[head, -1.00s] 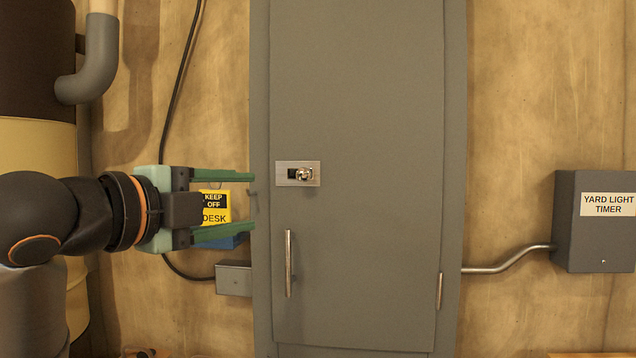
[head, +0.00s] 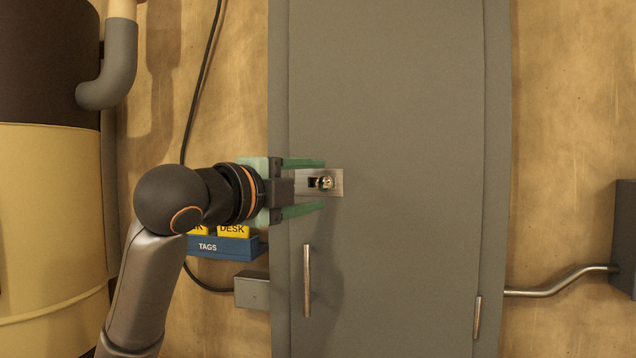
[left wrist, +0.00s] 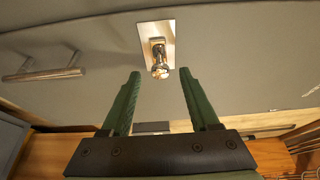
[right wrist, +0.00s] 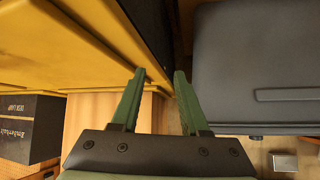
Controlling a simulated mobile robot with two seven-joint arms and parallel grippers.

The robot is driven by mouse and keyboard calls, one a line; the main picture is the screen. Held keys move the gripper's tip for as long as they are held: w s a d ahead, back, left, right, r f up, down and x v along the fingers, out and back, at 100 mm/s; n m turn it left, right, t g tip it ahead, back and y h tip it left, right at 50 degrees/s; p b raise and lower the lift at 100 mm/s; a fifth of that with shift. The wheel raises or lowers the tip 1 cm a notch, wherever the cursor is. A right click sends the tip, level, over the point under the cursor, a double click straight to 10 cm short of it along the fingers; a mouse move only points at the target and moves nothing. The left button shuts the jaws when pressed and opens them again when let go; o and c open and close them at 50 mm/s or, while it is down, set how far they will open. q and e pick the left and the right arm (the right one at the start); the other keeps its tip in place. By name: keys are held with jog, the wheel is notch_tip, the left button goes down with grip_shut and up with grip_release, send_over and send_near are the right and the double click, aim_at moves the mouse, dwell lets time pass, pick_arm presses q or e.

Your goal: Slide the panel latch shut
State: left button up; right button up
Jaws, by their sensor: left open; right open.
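The panel latch is a shiny metal knob (head: 325,183) on a small silver plate (head: 338,176) with a dark slot to the knob's left. It is mounted on a grey panel door (head: 400,120). My left gripper (head: 318,187) is open, with its green fingers above and below the knob in the head view. In the left wrist view the knob (left wrist: 160,68) lies just beyond and between the open fingertips (left wrist: 160,74), and nothing is gripped. My right gripper (right wrist: 157,72) shows only in its own wrist view, open and empty, away from the latch.
A vertical bar handle (head: 307,280) is on the door below the latch. A blue tag box (head: 225,247) and a grey box (head: 252,290) are on the wall at left. A conduit (head: 560,284) runs right. A yellow surface (right wrist: 60,40) is near my right gripper.

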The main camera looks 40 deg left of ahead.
pick_arm(q)
jog(key=shift+w+a, duration=0.1)
jog(key=shift+w, duration=0.9)
grip_shut()
dwell(0.8)
